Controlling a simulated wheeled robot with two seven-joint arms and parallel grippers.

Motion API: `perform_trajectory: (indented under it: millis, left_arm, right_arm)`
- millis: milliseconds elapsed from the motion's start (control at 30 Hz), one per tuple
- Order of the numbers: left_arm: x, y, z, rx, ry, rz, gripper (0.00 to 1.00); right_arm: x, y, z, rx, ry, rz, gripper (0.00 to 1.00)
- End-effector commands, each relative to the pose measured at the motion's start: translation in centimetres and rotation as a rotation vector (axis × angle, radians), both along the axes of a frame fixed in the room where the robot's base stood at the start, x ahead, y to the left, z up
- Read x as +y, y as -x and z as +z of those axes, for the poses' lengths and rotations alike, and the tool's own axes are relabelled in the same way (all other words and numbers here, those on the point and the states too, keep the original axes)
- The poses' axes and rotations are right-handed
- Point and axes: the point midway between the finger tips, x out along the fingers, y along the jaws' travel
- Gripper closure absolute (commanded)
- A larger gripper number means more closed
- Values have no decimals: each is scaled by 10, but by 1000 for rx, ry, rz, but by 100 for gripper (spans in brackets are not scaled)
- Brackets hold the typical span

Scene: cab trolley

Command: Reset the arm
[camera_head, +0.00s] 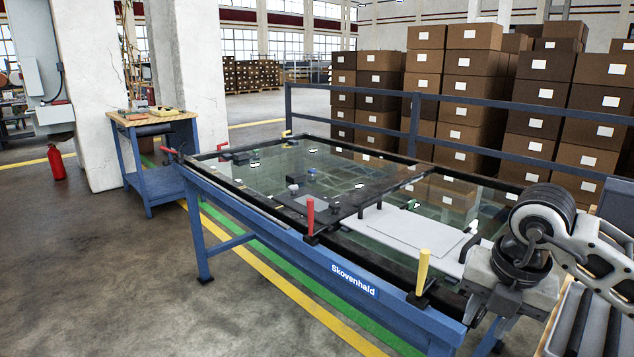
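My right arm comes in from the right edge in the head view. Its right gripper (484,322) points down at the table's near right corner, beside the yellow post. The fingers are small and dark against the frame, so I cannot tell whether they are open or shut. I see nothing clearly held in them. My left arm and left gripper are not in view.
A blue-framed glass-topped table (352,279) fills the middle, with a red post (309,217), a yellow post (422,270) and a grey panel (415,236). Stacked boxes (470,90) stand behind a blue rail. A small workbench (152,180) stands left.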

Motion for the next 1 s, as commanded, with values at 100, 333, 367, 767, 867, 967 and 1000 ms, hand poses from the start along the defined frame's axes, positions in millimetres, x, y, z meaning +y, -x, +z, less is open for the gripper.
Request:
perform_trajectory:
  millis: [100,333,367,767,867,967,1000]
  left_arm:
    - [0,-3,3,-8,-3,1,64]
    - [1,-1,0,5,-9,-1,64]
    - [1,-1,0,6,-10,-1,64]
    - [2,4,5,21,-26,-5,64]
    - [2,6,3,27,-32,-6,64]
    - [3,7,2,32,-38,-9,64]
    - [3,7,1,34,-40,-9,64]
  right_arm:
    - [39,9,-18,31,-138,120,67]
    - [148,48,-38,78,-612,377,67]
    - [168,57,-36,81,-720,408,67]
    - [206,43,12,-287,-2031,-655,67]
    - [170,46,-55,-300,-1935,-1173,67]
    - [152,71,-116,-240,-1765,-1524,67]
    - [148,84,-136,-208,-1695,-1628,67]
